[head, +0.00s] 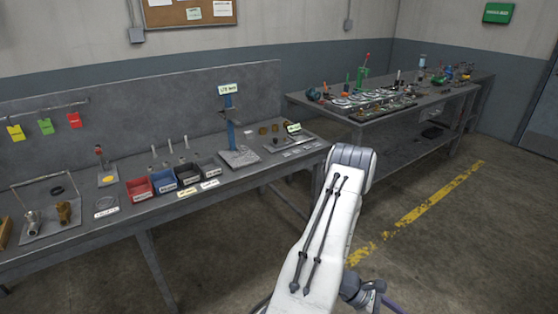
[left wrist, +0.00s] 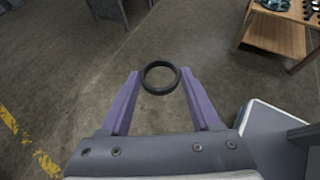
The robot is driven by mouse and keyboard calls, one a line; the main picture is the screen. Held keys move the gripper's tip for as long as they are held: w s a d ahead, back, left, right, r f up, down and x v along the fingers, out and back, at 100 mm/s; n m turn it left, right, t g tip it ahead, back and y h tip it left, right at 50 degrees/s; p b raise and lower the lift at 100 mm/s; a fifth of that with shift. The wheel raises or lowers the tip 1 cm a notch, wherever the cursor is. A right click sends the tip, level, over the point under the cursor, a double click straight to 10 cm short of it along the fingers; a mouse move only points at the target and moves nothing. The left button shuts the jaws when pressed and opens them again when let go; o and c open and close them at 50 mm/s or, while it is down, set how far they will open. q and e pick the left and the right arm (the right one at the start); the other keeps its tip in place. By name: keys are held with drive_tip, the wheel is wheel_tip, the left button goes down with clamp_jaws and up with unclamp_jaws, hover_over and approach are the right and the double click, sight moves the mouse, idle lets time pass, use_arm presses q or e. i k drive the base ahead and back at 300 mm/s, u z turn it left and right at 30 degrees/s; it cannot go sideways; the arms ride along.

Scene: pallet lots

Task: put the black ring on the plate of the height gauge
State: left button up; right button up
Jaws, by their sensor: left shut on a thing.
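The black ring (left wrist: 146,85) is between the two purple fingers of my left gripper (left wrist: 160,76) in the left wrist view. The gripper is shut on it, holding it in the air over the concrete floor. In the head view, a blue upright stand (head: 230,132), which looks like the height gauge, stands on the long bench. Its grey speckled plate (head: 240,158) looks bare. A white arm of mine fills the lower middle of the head view, well in front of the bench. The right gripper is not seen.
Red, blue and dark bins (head: 140,189) stand left of the blue stand. Another dark ring (head: 57,190) lies at the bench's left part. A second bench (head: 380,117) crowded with parts stands behind right. Open floor with a yellow line (head: 430,212) lies to the right.

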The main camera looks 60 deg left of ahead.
sight(239, 155)
drive_tip(key=u, duration=0.55)
drive_tip(key=i, duration=0.7)
drive_tip(key=u, duration=0.85)
